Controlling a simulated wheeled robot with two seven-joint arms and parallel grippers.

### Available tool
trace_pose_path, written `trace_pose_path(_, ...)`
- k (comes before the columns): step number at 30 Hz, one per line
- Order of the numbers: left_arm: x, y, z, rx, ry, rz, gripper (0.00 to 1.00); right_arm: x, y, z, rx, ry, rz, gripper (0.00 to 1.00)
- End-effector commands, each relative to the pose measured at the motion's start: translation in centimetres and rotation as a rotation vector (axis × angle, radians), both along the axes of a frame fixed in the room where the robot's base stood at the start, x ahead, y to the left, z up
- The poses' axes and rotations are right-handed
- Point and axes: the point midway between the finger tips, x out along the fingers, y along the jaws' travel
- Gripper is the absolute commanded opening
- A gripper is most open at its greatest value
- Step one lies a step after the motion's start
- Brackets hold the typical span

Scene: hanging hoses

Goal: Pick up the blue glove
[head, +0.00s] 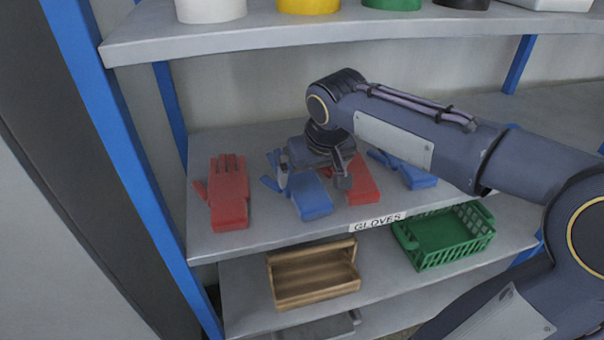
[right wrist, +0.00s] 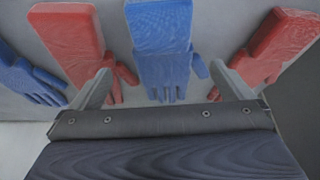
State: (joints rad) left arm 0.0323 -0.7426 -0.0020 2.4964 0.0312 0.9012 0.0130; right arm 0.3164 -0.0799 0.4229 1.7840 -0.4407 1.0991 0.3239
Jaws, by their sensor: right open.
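Two blue gloves lie on the shelf labelled GLOVES. One blue glove (head: 312,202) is left of the middle, between two red gloves, and the other blue glove (head: 418,178) is at the right, partly behind my arm. My right gripper (head: 314,180) is open above the left blue glove and hides part of it. In the right wrist view this blue glove (right wrist: 160,40) shows ahead, between the two spread fingers (right wrist: 160,72), with its fingers pointing toward the gripper. Nothing is held. My left gripper is out of view.
A red glove (head: 229,200) lies at the left and another red glove (head: 362,184) lies close to the right of the gripper. An upper shelf (head: 280,36) with pots hangs above. A wooden box (head: 313,290) and a green basket (head: 445,255) stand below.

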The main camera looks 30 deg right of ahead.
Motion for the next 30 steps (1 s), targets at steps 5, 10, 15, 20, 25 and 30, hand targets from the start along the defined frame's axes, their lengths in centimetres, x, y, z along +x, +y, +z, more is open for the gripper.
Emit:
trace_pose_path(5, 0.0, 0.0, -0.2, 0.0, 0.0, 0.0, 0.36, 0.9, 0.0, -2.0, 0.002, 0.003, 0.003, 1.0)
trace_pose_path(10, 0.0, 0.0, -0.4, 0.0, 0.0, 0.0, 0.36, 2.1, -0.1, -4.4, 0.002, 0.004, 0.003, 1.0)
trace_pose_path(15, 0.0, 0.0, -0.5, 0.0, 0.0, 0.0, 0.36, 2.7, -0.1, -5.7, 0.002, 0.002, 0.002, 1.0)
trace_pose_path(20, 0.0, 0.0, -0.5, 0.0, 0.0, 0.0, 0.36, 2.7, -0.1, -5.8, 0.001, -0.001, 0.003, 1.0)
trace_pose_path(25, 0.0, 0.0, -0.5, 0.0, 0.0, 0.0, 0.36, 2.7, -0.1, -5.8, 0.002, -0.001, 0.002, 0.87)
trace_pose_path(30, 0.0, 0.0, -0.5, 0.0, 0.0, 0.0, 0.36, 2.7, -0.1, -5.7, 0.002, -0.001, 0.002, 0.65)
